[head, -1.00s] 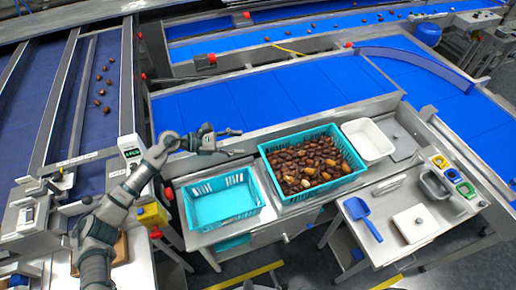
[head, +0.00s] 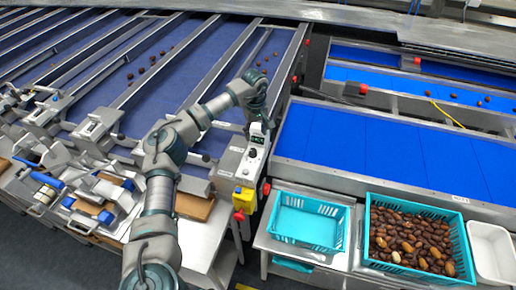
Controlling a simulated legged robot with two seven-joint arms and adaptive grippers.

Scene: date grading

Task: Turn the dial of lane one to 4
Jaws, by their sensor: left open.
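A light grey control box (head: 231,163) stands at the front end of the rightmost dark-blue lane. On its top are a small dark display (head: 257,139) and a black dial (head: 252,152); the dial's setting is too small to read. My left gripper (head: 268,124) points down just above and behind the display, close to the box. It is open and holds nothing that I can see. Whether a fingertip touches the box cannot be told. My right gripper is not in view.
A yellow box with a red button (head: 242,200) sits in front of the control box. An empty teal basket (head: 309,222) and a teal crate of dates (head: 466,253) stand to the right. Metal lane rails and several similar lane-end units lie to the left.

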